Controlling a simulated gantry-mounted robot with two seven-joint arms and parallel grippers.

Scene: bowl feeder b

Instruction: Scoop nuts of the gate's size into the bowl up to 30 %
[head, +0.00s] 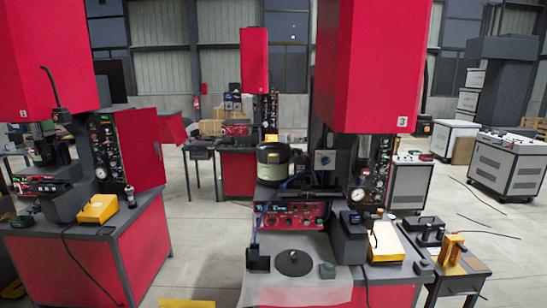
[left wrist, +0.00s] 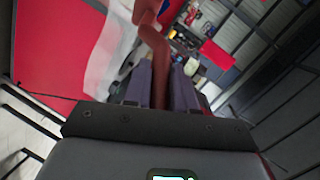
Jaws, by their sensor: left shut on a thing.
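In the left wrist view my left gripper (left wrist: 160,88) is shut on a reddish-brown, bar-like thing (left wrist: 158,62) that sticks out beyond the fingertips. Its far end is cut by the top edge, so I cannot tell if it is a scoop. In the head view a round, dark-rimmed feeder bowl (head: 273,153) stands on the middle machine, behind a red control panel (head: 292,217). Its inside, any nuts and the gate are too small or hidden to make out. Neither gripper shows in the head view.
A yellow box (head: 386,241) sits further right. A tall red housing (head: 367,65) overhangs the bench. A side table (head: 457,270) stands at right.

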